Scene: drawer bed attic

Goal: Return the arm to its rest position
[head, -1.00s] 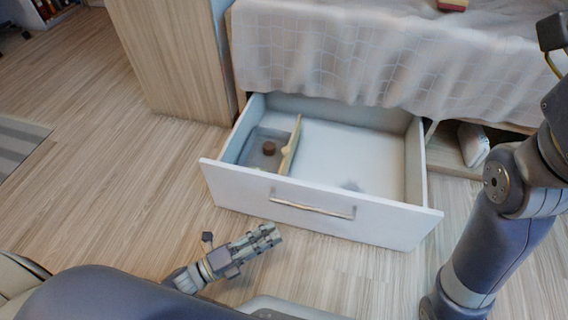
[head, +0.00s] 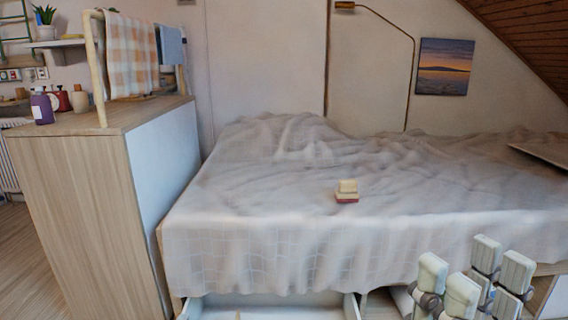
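My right gripper (head: 472,274) shows at the lower right in the head view, its pale finger pads pointing up and standing apart. It is open, and no object shows between the pads. It is in front of the bed's lower edge; whether it touches anything cannot be told. My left gripper is out of view. Only the top edge of the open drawer (head: 350,306) shows at the bottom, under the bed.
The bed (head: 270,235) with its pale cover fills the middle, with a small yellow and red block stack (head: 347,191) on it. A wooden cabinet (head: 80,215) stands at the left with an orange checked cloth (head: 132,55) on a rail. Floor shows at the far left.

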